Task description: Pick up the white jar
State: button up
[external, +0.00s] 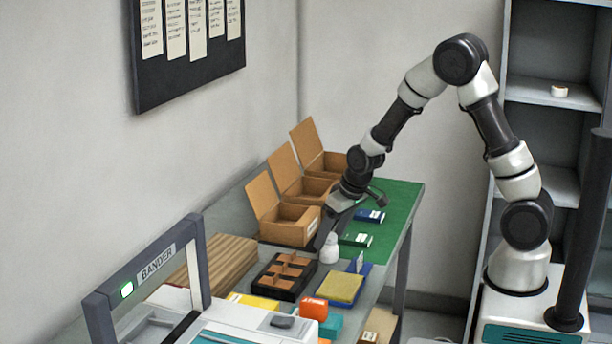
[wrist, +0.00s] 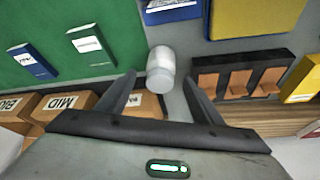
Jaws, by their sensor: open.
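The white jar (external: 330,248) stands upright on the grey tabletop, between the black divided tray and the green mat. In the wrist view the white jar (wrist: 161,70) shows in the gap between my two fingers, toward their tip end. My gripper (wrist: 160,88) is open, with one dark finger on each side of the jar and visible space between jar and fingers. In the external view my gripper (external: 328,232) is angled down at the jar, and its fingers partly overlap it. I cannot tell exactly how far the fingertips are above the table.
A black divided tray (external: 284,292) stands next to the jar. Open cardboard boxes (external: 290,232) line the wall side. A green mat (external: 398,205) holds small dark boxes. A yellow pad (external: 340,288) lies nearby. A bander machine (external: 150,275) fills the front left.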

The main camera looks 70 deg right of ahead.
jog(key=shift+x, duration=0.95)
jog(key=c, duration=1.2)
jog(key=shift+r, duration=0.1)
